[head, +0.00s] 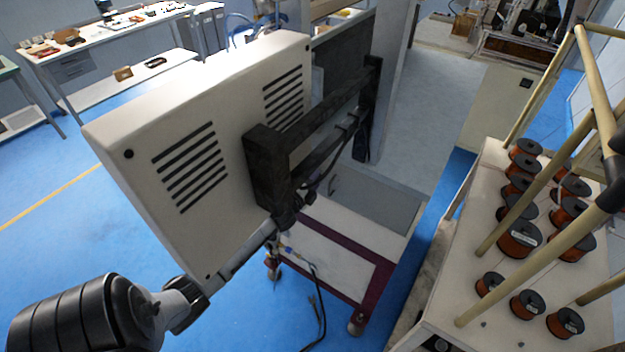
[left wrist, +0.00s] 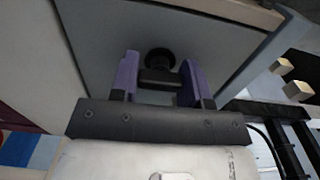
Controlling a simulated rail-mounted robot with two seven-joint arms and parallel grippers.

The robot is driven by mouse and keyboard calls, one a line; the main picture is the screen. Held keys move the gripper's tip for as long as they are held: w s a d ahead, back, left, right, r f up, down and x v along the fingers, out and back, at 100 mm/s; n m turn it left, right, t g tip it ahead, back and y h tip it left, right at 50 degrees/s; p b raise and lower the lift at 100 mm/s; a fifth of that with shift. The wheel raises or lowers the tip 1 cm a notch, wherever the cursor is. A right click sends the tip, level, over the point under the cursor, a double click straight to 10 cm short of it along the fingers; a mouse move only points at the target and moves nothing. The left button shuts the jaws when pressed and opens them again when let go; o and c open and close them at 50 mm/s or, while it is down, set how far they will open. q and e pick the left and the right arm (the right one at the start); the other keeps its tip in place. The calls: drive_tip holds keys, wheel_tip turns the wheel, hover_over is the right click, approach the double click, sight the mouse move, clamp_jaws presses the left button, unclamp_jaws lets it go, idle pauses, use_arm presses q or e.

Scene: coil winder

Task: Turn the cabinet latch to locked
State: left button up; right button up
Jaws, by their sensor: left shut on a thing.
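In the left wrist view, the cabinet latch (left wrist: 160,60) is a round black knob with a short dark bar, set on a flat grey panel (left wrist: 205,35). My left gripper (left wrist: 158,75) has its purple fingers on either side of the bar and is shut on it. The bar lies crosswise between the fingers in this view. Any lock marking is not visible. In the head view, my left arm comes in at the lower left. I cannot make out its fingers or the latch there. My right gripper is not in view.
In the head view, a large white vented box (head: 125,125) on a black bracket (head: 265,165) blocks much of the middle. A cart (head: 340,255) stands below it. A rack with several copper spools (head: 520,238) stands at right. Blue floor is clear at left.

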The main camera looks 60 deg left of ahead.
use_arm(q)
drive_tip(key=o, duration=0.9)
drive_tip(key=shift+v, duration=6.95)
